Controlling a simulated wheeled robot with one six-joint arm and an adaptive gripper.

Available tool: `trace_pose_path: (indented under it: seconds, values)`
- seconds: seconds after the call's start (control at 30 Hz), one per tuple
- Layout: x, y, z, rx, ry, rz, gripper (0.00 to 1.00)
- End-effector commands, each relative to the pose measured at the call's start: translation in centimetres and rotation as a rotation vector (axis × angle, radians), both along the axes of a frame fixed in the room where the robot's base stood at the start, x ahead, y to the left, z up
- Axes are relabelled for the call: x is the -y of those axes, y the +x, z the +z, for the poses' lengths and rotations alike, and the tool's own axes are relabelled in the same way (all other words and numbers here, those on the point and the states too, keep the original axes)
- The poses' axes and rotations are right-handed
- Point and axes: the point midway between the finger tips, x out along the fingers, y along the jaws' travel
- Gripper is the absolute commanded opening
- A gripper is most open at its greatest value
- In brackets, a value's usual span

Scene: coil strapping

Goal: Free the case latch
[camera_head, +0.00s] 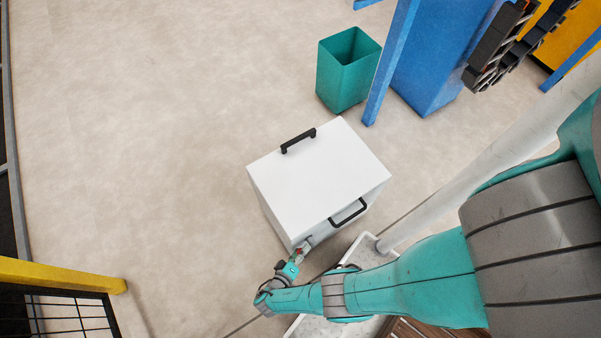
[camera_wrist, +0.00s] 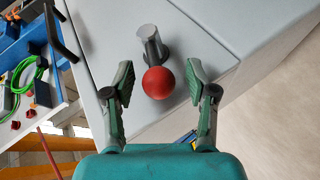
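My gripper (camera_wrist: 158,90) is open, with one finger on each side of the red ball and a gap on both sides. In the head view my gripper (camera_head: 301,250) is at the near lower corner of the case; the latch is mostly hidden there.
A teal bin (camera_head: 346,70) stands behind the case, beside a blue post (camera_head: 390,62) and blue cabinet (camera_head: 432,55). A pale tray (camera_head: 372,256) lies under my arm. A yellow-railed fence (camera_head: 60,274) is at lower left. Floor left of the case is clear.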

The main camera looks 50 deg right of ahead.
Motion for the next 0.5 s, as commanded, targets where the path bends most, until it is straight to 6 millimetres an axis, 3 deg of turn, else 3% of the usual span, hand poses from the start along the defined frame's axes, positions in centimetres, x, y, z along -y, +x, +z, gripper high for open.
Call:
trace_pose_path:
  seconds: [0.27,0.5]
  values:
    - [-1.1,0.0,0.5,0.004,0.0,0.004,0.57]
    - [-5.1,-0.6,2.1,0.003,0.002,0.007,0.57]
